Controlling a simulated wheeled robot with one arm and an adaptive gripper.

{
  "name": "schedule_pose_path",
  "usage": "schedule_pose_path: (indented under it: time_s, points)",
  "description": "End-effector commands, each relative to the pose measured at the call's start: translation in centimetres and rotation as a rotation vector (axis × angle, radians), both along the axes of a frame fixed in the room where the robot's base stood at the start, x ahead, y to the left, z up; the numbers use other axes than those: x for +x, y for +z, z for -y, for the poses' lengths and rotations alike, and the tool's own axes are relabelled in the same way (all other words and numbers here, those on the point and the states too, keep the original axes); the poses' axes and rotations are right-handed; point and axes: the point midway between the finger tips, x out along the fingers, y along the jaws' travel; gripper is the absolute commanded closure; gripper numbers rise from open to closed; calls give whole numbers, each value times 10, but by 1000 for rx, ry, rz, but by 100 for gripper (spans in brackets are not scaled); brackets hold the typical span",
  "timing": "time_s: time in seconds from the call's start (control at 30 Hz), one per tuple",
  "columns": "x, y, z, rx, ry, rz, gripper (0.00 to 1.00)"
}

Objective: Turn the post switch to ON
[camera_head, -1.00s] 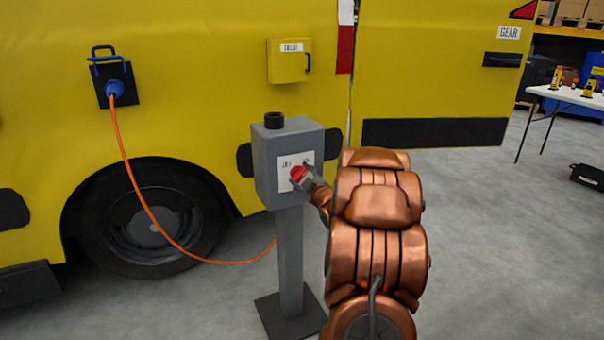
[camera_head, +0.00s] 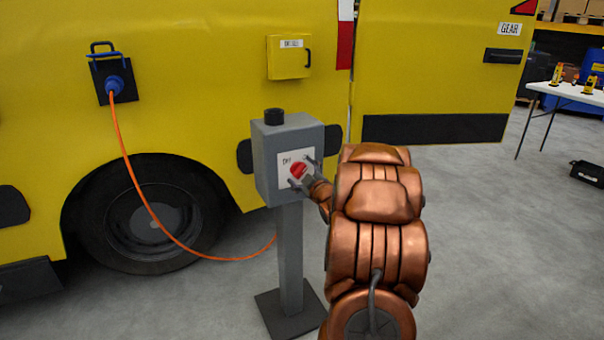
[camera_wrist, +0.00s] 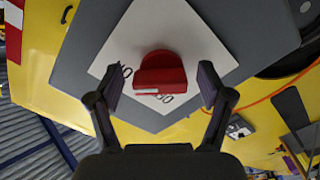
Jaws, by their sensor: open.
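The red post switch (camera_head: 299,170) is a rotary knob on a white label plate (camera_head: 284,177) on the front of the grey post box (camera_head: 265,180). In the wrist view the red knob (camera_wrist: 160,73) sits between the fingers, with a pale mark on its lower edge. Letters show on the plate at both sides of it, partly hidden; "OF" is readable in the head view. My gripper (camera_head: 302,172) is open around the knob, one finger on each side, with gaps visible between fingers and knob in the wrist view (camera_wrist: 160,88).
A yellow vehicle (camera_head: 200,60) stands behind the post. An orange cable (camera_head: 150,212) runs from a blue plug (camera_head: 114,84) on it down toward the post. A white table (camera_head: 570,93) stands at right.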

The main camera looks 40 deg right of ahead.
Motion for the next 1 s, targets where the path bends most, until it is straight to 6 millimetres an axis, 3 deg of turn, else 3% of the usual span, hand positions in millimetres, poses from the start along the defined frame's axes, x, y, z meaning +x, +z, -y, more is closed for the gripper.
schedule_pose_path:
  time_s: [0.27,0.7,1.0]
  points:
    - [-16,0,-5,1,-1,0,21]
    - [-83,-1,-28,1,-4,-2,21]
    - [-111,1,-38,-2,-1,0,21]
